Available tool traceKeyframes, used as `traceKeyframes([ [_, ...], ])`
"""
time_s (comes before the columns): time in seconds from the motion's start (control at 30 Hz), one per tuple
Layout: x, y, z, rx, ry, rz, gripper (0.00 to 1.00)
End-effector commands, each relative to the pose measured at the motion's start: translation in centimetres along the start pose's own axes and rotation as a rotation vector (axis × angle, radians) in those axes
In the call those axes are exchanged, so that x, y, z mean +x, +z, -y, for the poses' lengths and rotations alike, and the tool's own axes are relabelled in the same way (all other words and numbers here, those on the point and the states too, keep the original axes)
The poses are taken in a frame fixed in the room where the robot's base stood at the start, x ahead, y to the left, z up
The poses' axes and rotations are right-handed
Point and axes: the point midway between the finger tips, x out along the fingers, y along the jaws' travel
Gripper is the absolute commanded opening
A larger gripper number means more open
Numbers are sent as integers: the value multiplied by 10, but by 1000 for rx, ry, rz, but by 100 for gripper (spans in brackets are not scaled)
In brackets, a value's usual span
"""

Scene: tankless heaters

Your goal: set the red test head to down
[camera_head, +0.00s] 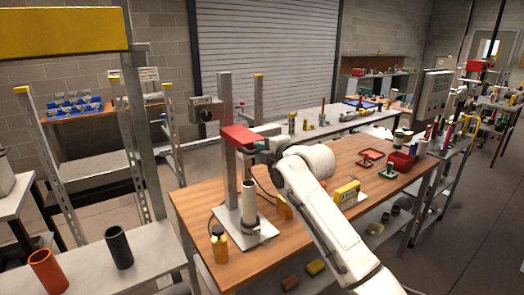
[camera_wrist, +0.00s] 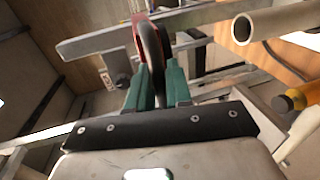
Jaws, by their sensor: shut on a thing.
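The red test head (camera_head: 240,136) sits on a grey upright post (camera_head: 225,130) of a stand on the wooden bench, raised well above the stand's base plate. My gripper (camera_head: 266,144) is at its right side; the arm hides part of the contact in the head view. In the wrist view my gripper (camera_wrist: 158,88) has its green fingers closed around a dark curved handle (camera_wrist: 152,55) with a red part (camera_wrist: 138,25) of the head beside it. A pale tube (camera_head: 249,203) stands upright below the head, with a visible gap; its open end shows in the wrist view (camera_wrist: 243,30).
A yellow bottle (camera_head: 219,245) stands beside the base plate (camera_head: 262,232). A yellow block (camera_head: 346,192) and a red bin (camera_head: 402,160) are farther right on the bench (camera_head: 190,205). A grey control box (camera_head: 205,108) is behind the post.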

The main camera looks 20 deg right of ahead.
Motion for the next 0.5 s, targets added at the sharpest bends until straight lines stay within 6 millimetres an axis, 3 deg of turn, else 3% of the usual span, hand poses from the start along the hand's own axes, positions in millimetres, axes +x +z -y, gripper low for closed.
traceKeyframes([
  [0.33, 0, 0, 1, 0, 0, 0, 0],
  [0.5, 3, 0, 14, 0, -1, 1, 0],
])
